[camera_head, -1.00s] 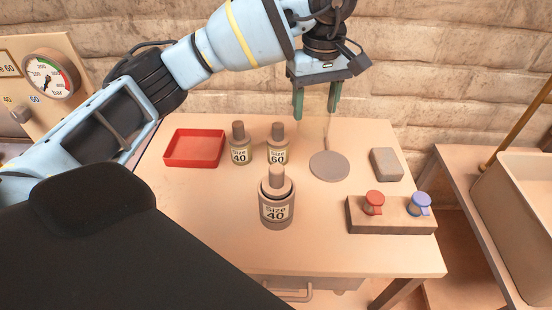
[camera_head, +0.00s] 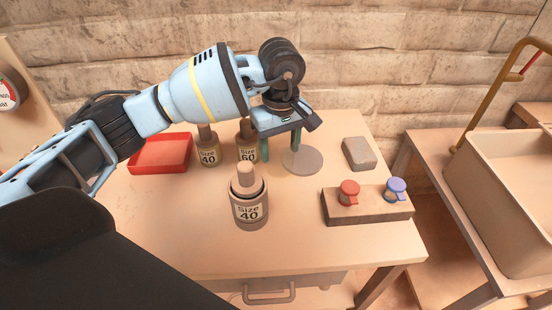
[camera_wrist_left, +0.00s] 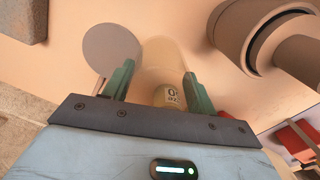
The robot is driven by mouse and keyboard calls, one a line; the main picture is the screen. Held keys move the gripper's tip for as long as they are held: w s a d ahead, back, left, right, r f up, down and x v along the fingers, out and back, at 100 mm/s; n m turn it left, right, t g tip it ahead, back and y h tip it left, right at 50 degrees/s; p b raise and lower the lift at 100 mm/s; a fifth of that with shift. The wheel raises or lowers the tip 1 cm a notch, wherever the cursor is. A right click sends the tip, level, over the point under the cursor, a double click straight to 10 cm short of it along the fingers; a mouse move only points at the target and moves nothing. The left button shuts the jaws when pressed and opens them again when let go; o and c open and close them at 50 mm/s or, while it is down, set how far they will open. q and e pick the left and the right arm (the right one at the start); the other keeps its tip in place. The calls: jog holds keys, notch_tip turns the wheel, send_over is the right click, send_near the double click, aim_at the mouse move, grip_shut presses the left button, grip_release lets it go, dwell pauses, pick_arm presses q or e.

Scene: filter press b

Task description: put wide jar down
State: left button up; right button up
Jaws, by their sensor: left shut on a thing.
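My left gripper (camera_head: 280,150) points down over the back of the table, just left of the grey round disc (camera_head: 303,161). In the left wrist view, its green fingers (camera_wrist_left: 158,88) are shut on a clear, see-through wide jar (camera_wrist_left: 160,57). A pale label shows through the jar. The grey disc (camera_wrist_left: 112,52) lies beside the jar there. The jar is very faint in the head view, and I cannot tell whether its base touches the table. My right gripper is not in view.
A Size 60 bottle (camera_head: 247,154) and a Size 40 bottle (camera_head: 208,156) stand left of the gripper, by a red tray (camera_head: 140,168). A larger Size 40 bottle (camera_head: 249,211) stands in front. Right are a grey block (camera_head: 359,154) and a stand (camera_head: 368,214) with red and blue caps.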

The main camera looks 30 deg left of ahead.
aim_at(280, 160)
pick_arm(q)
jog(key=shift+f, duration=1.95)
jog(key=shift+f, duration=0.1)
jog(key=shift+f, duration=0.1)
jog(key=o, duration=1.1)
notch_tip(280, 160, up, 12)
jog(key=shift+r, duration=0.2)
